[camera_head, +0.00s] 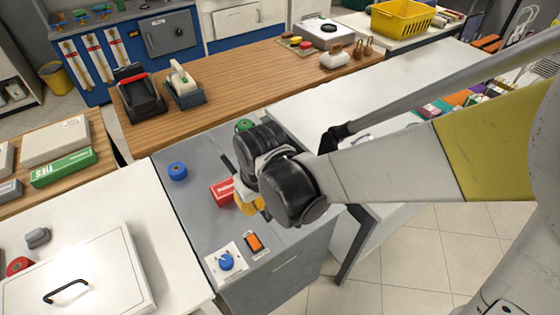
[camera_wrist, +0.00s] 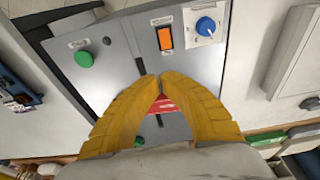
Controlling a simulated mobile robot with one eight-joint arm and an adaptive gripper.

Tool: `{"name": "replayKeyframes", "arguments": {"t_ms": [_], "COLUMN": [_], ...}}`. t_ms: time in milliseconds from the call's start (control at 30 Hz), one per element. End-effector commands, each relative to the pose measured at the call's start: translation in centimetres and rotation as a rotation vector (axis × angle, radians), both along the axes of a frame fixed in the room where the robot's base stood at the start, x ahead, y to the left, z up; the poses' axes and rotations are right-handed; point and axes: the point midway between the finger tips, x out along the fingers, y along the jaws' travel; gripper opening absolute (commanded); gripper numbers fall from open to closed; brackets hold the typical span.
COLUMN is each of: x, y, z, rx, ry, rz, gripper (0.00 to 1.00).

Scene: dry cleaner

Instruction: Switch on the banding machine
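The banding machine is a grey cabinet with a flat top (camera_head: 205,222). Near its front edge is an orange rocker switch (camera_head: 254,242) in a dark frame, also seen in the wrist view (camera_wrist: 165,38). Beside it a blue knob (camera_head: 226,261) sits on a white plate, also in the wrist view (camera_wrist: 206,26). A green round button (camera_wrist: 84,59) shows at left in the wrist view. My gripper (camera_wrist: 160,77) has yellow fingers with tips together, empty, over the machine top. The switch lies apart, beyond the tips. In the head view my wrist hides most of the fingers.
A red box (camera_head: 222,191) shows by my fingers. A blue round object (camera_head: 177,170) and a green one (camera_head: 244,125) are farther back on the top. A white lidded box (camera_head: 80,275) stands at left. A wooden counter (camera_head: 235,85) runs behind.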

Motion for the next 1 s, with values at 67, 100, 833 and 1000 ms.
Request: {"name": "replayKeyframes", "arguments": {"t_ms": [67, 100, 833, 1000], "x": [-0.2, -0.2, 0.5, 1.1], "y": [0.8, 1.0, 1.6, 2.0], "z": [-0.4, -0.6, -5.7, -9.4], "rx": [-0.007, -0.008, -0.010, -0.010], "ry": [0.010, 0.014, 0.017, 0.017], "rz": [0.017, 0.021, 0.026, 0.026], "gripper": [0.00, 0.00, 0.00, 0.00]}}
